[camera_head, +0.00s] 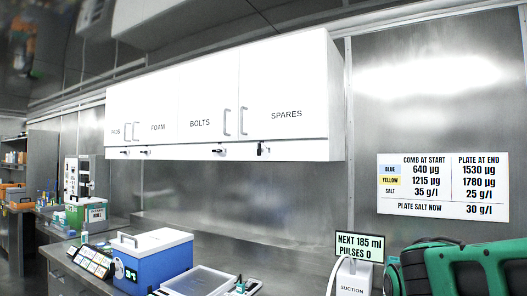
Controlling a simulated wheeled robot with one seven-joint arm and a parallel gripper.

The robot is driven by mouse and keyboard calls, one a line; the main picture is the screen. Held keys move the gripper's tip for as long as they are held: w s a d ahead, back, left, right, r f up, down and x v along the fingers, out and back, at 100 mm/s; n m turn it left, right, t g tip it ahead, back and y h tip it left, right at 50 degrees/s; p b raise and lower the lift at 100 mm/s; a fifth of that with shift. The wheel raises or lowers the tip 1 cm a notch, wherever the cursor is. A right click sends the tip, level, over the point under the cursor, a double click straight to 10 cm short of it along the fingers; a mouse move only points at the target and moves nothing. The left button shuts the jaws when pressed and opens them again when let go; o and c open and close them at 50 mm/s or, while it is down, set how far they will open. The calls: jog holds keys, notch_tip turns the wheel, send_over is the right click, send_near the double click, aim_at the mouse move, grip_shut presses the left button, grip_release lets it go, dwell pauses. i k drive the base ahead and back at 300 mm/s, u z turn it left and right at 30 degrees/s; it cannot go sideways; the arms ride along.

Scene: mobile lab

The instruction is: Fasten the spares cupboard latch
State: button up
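The spares cupboard door (284,90) is the rightmost white door of the wall cupboard and looks shut, flush with its neighbour. Its grey handle (244,121) is at the left edge. Below the door hangs a small dark latch (263,149), which looks turned downward, unlike the flatter latch (220,151) under the bolts door. The latch is too small to read exactly. My gripper is not in view; a green and black part of what looks like my arm shows at the lower right.
The doors for bolts (206,95) and foam (155,100) are shut. Below, the bench holds a blue cooler box (155,264), a clear-lidded tray (198,281) and a suction unit (353,278) with a display (360,246). Space directly under the cupboard is clear.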

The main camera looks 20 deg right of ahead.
aim_at(259, 150)
jog(key=z, duration=0.05)
jog(key=k, duration=0.5)
jog(key=u, duration=0.75)
jog(key=i, duration=1.1)
jog(key=u, duration=0.3)
jog(key=i, duration=1.15)
jog(key=z, duration=0.65)
jog(key=i, duration=0.6)
jog(key=z, duration=0.45)
